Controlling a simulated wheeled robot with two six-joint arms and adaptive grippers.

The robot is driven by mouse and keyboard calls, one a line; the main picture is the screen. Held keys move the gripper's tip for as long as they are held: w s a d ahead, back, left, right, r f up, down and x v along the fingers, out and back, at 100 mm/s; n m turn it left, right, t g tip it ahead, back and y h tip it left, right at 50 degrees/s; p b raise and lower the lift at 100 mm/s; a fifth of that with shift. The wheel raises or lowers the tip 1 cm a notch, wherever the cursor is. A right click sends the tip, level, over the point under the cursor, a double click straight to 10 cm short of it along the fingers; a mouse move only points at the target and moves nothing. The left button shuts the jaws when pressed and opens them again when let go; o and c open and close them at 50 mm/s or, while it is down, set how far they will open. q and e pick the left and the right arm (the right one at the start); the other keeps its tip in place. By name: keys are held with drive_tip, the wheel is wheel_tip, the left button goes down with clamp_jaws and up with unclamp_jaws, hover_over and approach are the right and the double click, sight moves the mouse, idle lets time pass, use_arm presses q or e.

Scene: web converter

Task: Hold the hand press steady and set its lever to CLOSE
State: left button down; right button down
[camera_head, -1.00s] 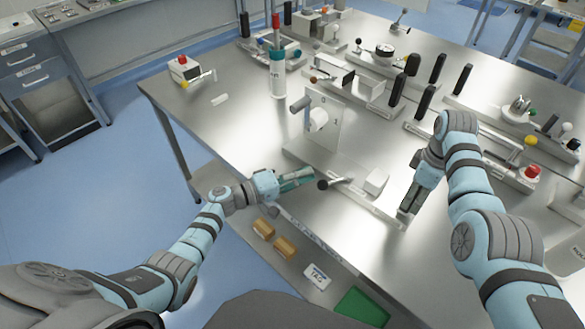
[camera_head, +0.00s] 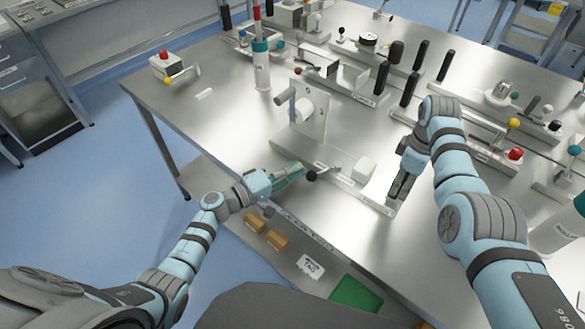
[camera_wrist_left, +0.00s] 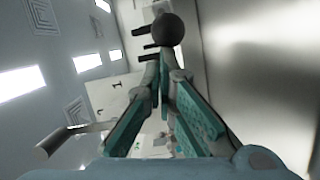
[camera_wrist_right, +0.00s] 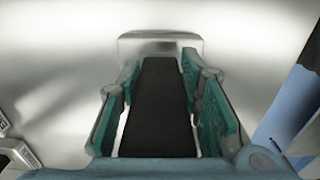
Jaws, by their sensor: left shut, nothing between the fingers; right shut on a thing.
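The hand press has a long low metal base (camera_head: 338,174) near the table's front edge, with a pale block (camera_head: 363,168) on it. Its lever ends in a black ball (camera_head: 311,175) pointing left; the ball also shows in the left wrist view (camera_wrist_left: 168,29). My left gripper (camera_head: 301,172) is shut and empty, with its fingertips right beside the ball; I cannot tell whether they touch it. My right gripper (camera_head: 395,195) is shut on a dark upright handle (camera_wrist_right: 158,105) at the base's right end. Any CLOSE marking is not readable.
An upright white plate marked with digits (camera_head: 312,108) carries a grey cylinder behind the lever. A teal-capped bottle (camera_head: 261,68) and several fixtures with black handles stand further back. Cardboard boxes (camera_head: 266,232) and a green tray (camera_head: 356,294) lie below the front edge. The table's left part is mostly clear.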

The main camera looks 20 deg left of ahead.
sight(309, 174)
use_arm(q)
drive_tip(key=shift+s+d, duration=0.1)
drive_tip(key=shift+s, duration=0.05)
drive_tip(key=shift+s+d+n+t+y, duration=0.55)
drive_tip(key=shift+s+n+t+y, duration=0.25)
drive_tip(key=shift+y, duration=0.25)
drive_tip(key=shift+s+d+n+t+y, duration=0.5)
drive_tip(key=shift+s+d+n+y, duration=0.1)
drive_tip(key=shift+n+y, duration=0.4)
drive_tip(key=shift+s+d+y, duration=0.15)
drive_tip(key=shift+s+y, duration=0.1)
drive_tip(key=shift+y, duration=0.1)
drive_tip(key=shift+s+d, duration=0.6)
drive_tip(key=shift+d, duration=0.3)
drive_tip(key=shift+a+r, duration=0.15)
drive_tip(key=shift+a, duration=0.35)
drive_tip(key=a, duration=0.3)
drive_tip(key=shift+w+r, duration=0.15)
drive_tip(key=shift+r, duration=0.25)
drive_tip(key=v, duration=1)
drive_tip(key=shift+a, duration=0.35)
